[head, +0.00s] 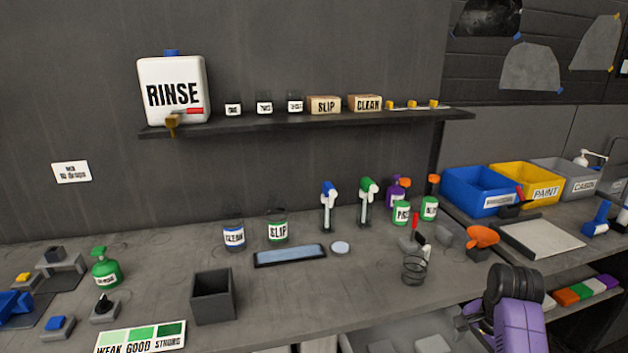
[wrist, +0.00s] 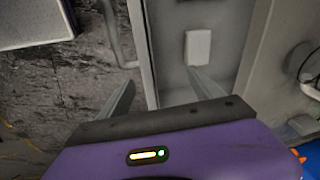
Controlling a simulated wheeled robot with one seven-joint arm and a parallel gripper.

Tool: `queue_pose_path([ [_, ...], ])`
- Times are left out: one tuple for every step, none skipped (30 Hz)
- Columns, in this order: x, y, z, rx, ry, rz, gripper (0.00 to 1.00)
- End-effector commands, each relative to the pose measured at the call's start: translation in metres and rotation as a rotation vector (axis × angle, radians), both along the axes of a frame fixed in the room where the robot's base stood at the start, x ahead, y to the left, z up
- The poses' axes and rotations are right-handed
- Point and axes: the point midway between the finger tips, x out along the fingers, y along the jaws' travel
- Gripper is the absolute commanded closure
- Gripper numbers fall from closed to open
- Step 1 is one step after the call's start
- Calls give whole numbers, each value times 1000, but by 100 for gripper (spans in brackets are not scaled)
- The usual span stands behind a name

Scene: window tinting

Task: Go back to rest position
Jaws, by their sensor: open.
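My gripper (wrist: 162,92) is open and empty in the wrist view, with its two grey fingers spread apart. Nothing lies between the fingertips except a view of a grey panel or recess with a small white plate (wrist: 199,47) beyond. In the head view, my purple and black arm shows at the lower right, in front of the bench (head: 370,285). The fingers cannot be made out there. The arm appears apart from the items on the bench.
Spray bottles, labelled cups and a dark square bin (head: 212,296) stand along the bench. A blue bin (head: 478,190) and a yellow bin (head: 527,182) are at the right. A shelf (head: 300,120) holds a RINSE tank (head: 172,90).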

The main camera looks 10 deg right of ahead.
Motion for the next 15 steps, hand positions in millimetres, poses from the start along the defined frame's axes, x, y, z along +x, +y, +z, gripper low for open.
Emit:
queue_pose_path([
  [7, -4, 4, -21, -33, 17, 25],
  [13, -7, 8, -38, -56, 29, 25],
  [20, -11, 13, -60, -90, 45, 25],
  [25, -13, 17, -79, -113, 59, 25],
  [30, -16, 19, -97, -137, 73, 25],
  [35, -20, 23, -124, -170, 93, 25],
  [39, -22, 25, -145, -194, 107, 25],
  [43, -24, 27, -168, -218, 124, 25],
  [47, -26, 29, -200, -252, 146, 25],
  [50, -28, 31, -227, -279, 166, 25],
  [53, -28, 32, -254, -304, 186, 25],
  [55, -29, 33, -294, -339, 215, 25],
  [56, -28, 33, -327, -368, 240, 25],
  [57, -27, 33, -363, -396, 269, 25],
  [56, -23, 33, -415, -436, 309, 25],
])
